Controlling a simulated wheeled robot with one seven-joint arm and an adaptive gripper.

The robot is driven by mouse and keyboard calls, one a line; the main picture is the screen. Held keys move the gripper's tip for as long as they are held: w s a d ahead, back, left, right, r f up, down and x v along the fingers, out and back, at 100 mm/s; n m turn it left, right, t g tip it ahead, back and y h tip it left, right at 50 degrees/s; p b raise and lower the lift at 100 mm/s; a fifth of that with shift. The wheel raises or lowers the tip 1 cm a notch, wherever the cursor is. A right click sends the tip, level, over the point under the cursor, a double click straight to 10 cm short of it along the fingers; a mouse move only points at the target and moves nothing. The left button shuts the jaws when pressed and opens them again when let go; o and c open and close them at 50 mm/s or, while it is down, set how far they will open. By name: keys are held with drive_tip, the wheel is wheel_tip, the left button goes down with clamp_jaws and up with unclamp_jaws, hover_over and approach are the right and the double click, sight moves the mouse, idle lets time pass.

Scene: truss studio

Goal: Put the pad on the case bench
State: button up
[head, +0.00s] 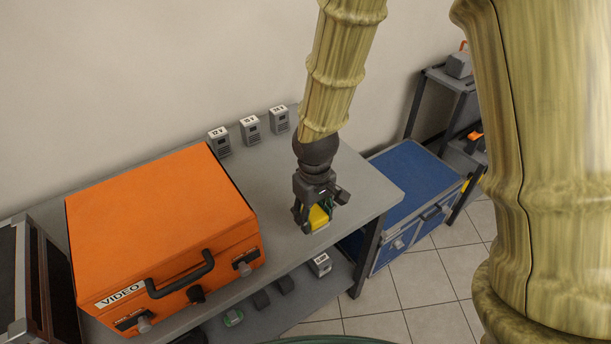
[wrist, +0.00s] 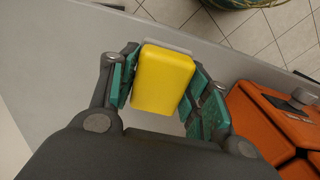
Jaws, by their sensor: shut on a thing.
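My gripper (head: 317,215) is shut on a yellow pad (head: 319,217), over the right part of the grey case bench (head: 275,190). In the wrist view the yellow pad (wrist: 162,78) sits between the two teal-lined fingers, with a pale grey layer along its far edge. The bench top (wrist: 60,45) shows behind it. I cannot tell whether the pad touches the bench top or hangs just above it.
A large orange case (head: 160,225) marked VIDEO covers the bench's left part. Several small grey labelled units, one of them this box (head: 250,130), stand along the back. A lower shelf holds small blocks (head: 320,264). A blue case (head: 405,185) stands right of the bench.

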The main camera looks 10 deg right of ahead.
drive_tip(key=w+d+p, duration=0.1)
drive_tip(key=w, duration=0.3)
drive_tip(key=w+d+f+p, duration=0.1)
drive_tip(key=w+d, duration=0.1)
drive_tip(key=w, duration=0.3)
drive_tip(key=w+d+p, duration=0.1)
drive_tip(key=w+d, duration=0.1)
drive_tip(key=w, duration=0.2)
drive_tip(key=shift+w+f, duration=0.2)
drive_tip(key=shift+f+p, duration=0.55)
drive_tip(key=shift+f, duration=1.2)
drive_tip(key=shift+f, duration=0.1)
drive_tip(key=o, duration=0.9)
wheel_tip(320, 180, up, 12)
drive_tip(key=b, duration=0.2)
